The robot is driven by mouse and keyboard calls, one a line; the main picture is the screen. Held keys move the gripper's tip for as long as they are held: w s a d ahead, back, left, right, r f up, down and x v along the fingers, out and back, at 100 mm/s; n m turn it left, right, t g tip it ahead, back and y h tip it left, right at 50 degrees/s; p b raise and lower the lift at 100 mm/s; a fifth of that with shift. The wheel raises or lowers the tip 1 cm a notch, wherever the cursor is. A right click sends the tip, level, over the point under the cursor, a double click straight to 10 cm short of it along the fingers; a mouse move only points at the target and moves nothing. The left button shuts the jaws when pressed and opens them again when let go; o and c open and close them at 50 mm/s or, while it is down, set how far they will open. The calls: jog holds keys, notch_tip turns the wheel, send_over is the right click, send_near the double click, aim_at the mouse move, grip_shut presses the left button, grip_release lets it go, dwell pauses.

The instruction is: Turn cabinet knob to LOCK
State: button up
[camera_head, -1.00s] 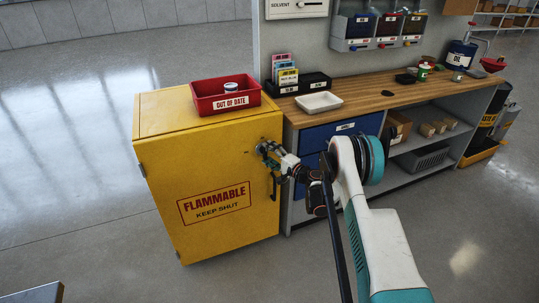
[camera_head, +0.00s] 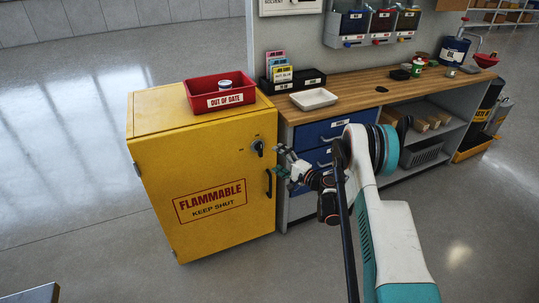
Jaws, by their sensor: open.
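The yellow cabinet (camera_head: 155,170) with a red "FLAMMABLE KEEP SHUT" sign stands left of the workbench, its door shut. The dark knob (camera_head: 258,147) on a grey round plate sits at the door's upper right and is in plain view. Its lettering is too small to read, so I cannot tell which mark it points to. A dark vertical door handle (camera_head: 268,184) is below it. My gripper (camera_head: 279,163) is open and empty, just right of the knob and slightly lower in the picture, apart from it.
A red "OUT OF DATE" bin (camera_head: 221,97) holding a white-lidded jar stands on the cabinet. The wooden workbench (camera_head: 365,88) adjoins on the right, with a white tray (camera_head: 313,99) and blue drawers (camera_head: 322,132). The floor left of the cabinet is clear.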

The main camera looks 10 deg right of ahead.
jog(key=shift+v, duration=2.15)
jog(key=shift+a, duration=0.1)
jog(key=s+a+r+n+g+h, duration=0.1)
jog(key=a+r+n+g, duration=0.3)
jog(key=r, duration=0.9)
jog(key=s+a+r+n+g+h, duration=0.25)
jog(key=s+a+r, duration=0.35)
jog(key=s+r, duration=0.6)
jog(key=s+d+r+n+g+h, duration=0.1)
jog(key=s+n+h, duration=0.4)
jog(key=s, duration=2.7)
jog(key=shift+d+h, duration=0.65)
jog(key=shift+d, duration=0.05)
jog(key=shift+r, duration=0.15)
